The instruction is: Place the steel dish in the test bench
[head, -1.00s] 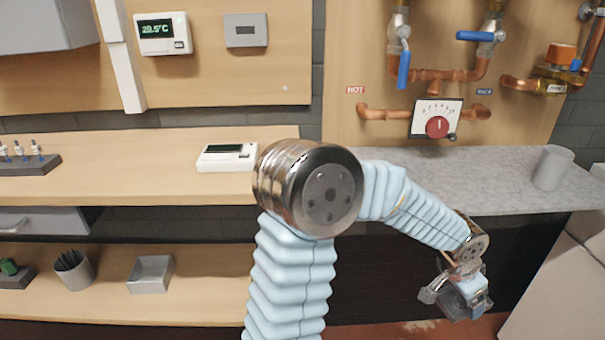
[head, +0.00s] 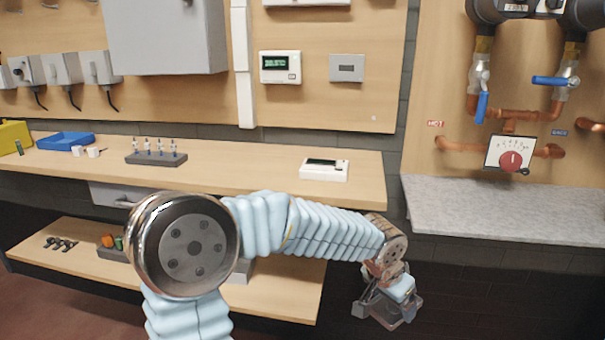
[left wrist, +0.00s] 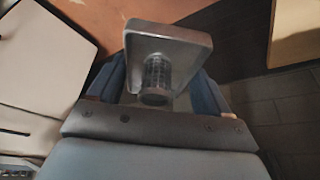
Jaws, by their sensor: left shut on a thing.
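My left gripper (head: 388,306) hangs low in front of the dark space under the grey counter. In the left wrist view its fingers are shut on a grey metal piece (left wrist: 170,42) with a flat square part and a ribbed cylinder; I cannot tell whether it is the steel dish. A grey square dish (head: 240,272) on the lower shelf is mostly hidden behind my left arm. The wooden bench (head: 225,164) is behind the arm; I cannot tell whether it is the test bench. My right gripper is not in view.
A white meter (head: 324,170) and a dark rack of small probes (head: 156,158) stand on the wooden bench, with a blue tray (head: 65,141) further left. The grey counter (head: 510,210) is clear where it shows, below copper pipes and a dial (head: 510,154).

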